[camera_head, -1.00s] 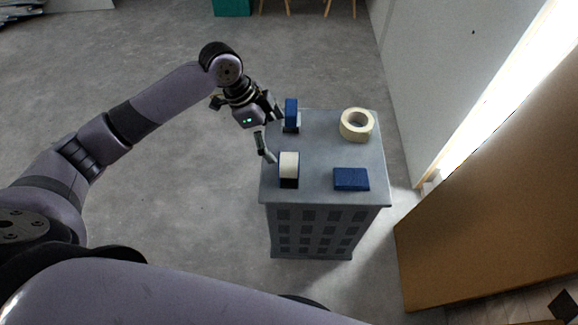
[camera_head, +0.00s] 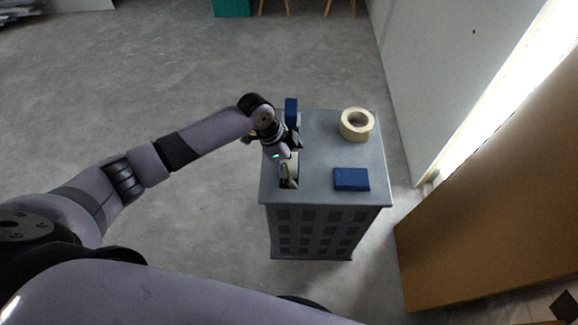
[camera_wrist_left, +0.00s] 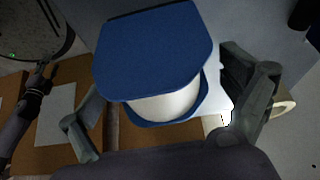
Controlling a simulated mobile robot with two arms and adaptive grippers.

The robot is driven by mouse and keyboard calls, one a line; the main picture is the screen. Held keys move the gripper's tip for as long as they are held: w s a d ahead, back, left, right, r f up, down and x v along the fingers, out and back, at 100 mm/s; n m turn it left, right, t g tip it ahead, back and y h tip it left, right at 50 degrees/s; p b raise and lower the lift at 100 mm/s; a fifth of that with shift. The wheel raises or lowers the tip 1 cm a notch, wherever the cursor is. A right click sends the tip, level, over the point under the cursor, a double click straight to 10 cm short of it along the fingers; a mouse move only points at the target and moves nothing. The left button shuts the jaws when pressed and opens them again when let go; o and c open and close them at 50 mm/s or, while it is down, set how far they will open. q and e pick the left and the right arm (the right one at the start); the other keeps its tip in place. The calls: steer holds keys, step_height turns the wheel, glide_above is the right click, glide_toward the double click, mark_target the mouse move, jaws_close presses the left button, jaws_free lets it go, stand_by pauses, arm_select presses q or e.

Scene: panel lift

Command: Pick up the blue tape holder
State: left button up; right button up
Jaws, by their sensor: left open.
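The blue tape holder, with a white roll between blue end plates, fills the middle of the left wrist view (camera_wrist_left: 155,55). It stands between the two spread fingers of my left gripper (camera_wrist_left: 170,115), with no clear contact on either side. My right gripper is not seen in the head view.
A blue upright item (camera_head: 291,106) stands close behind my left gripper. A cream tape roll (camera_head: 357,125) lies at the back right of the cabinet top and a flat blue block (camera_head: 351,179) at the front right. The cabinet top's middle is clear.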

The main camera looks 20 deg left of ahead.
arm_select(q)
steer(key=shift+c, duration=0.2)
steer(key=c, duration=1.3)
steer(key=shift+c, duration=0.7)
steer(key=shift+r, duration=0.25)
steer(key=shift+c, duration=0.7)
step_height(320, 180, up, 20)
steer(key=shift+f+p, duration=0.2)
steer(key=shift+p, duration=0.35)
